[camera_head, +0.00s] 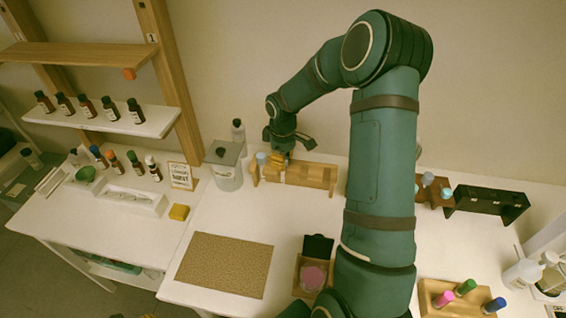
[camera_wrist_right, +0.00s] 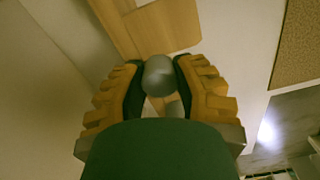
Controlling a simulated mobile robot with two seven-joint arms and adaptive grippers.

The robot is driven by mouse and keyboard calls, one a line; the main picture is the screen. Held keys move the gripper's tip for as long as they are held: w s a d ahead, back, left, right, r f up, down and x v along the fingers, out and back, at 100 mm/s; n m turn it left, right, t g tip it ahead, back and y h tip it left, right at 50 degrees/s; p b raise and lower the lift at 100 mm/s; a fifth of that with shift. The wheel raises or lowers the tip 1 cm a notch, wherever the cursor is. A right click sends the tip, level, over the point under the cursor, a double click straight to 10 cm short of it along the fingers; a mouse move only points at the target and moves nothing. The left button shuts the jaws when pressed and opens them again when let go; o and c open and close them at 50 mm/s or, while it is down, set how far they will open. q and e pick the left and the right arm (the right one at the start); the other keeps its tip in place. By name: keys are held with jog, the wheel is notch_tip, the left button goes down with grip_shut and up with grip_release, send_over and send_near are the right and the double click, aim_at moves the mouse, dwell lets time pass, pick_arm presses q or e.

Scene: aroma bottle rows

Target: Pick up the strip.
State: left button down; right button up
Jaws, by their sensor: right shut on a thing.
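My right gripper (camera_head: 279,160) is at the back of the white table, over the left part of a wooden rack (camera_head: 312,176). In the right wrist view its yellow-orange padded fingers are closed around a grey rounded thing (camera_wrist_right: 158,76), which looks like a bottle cap. The gripper hides most of what is below it. I cannot make out a strip in either view. My left gripper is not in view.
A grey-lidded canister (camera_head: 226,172) stands left of the rack, with a bottle (camera_head: 238,130) behind it. A brown mat (camera_head: 225,264) lies at the front left. A dark rack (camera_head: 487,204) and a wooden holder with colored-capped vials (camera_head: 462,298) are right of my arm.

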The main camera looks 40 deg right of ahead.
jog(key=shift+r, duration=0.1)
notch_tip(320, 180, up, 18)
jog(key=shift+f+p, duration=0.1)
jog(key=shift+p, duration=0.2)
dwell(0.5)
jog(key=shift+f, duration=0.1)
dwell(0.4)
